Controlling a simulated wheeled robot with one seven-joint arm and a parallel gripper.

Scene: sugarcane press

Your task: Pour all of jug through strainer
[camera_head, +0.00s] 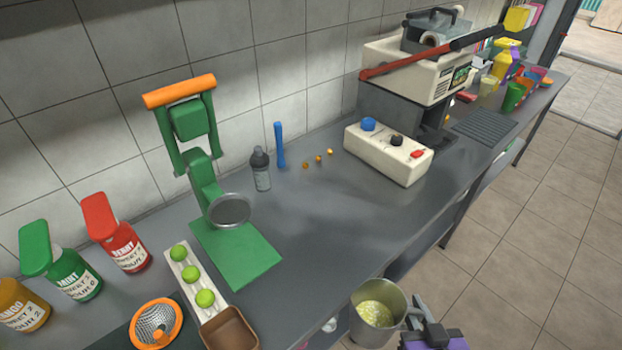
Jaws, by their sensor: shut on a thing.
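The jug (367,337) is a grey metal vessel with pale yellow-green, frothy liquid inside. It is at the bottom of the head view, in front of the counter's edge, and looks about upright. My gripper (418,326) is at the jug's right side, shut on its handle; the fingertips are partly hidden. The strainer (157,323) has an orange rim and a metal mesh bowl. It is at the bottom left on a dark surface, well to the left of the jug. What is beneath the strainer cannot be seen.
A white tray with several limes (190,273) and a brown bin (231,331) lie between strainer and jug. A green hand press (237,259) stands behind them. Syrup bottles (124,250) line the left. The counter's middle (330,225) is clear. The cane press (405,80) is farther back.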

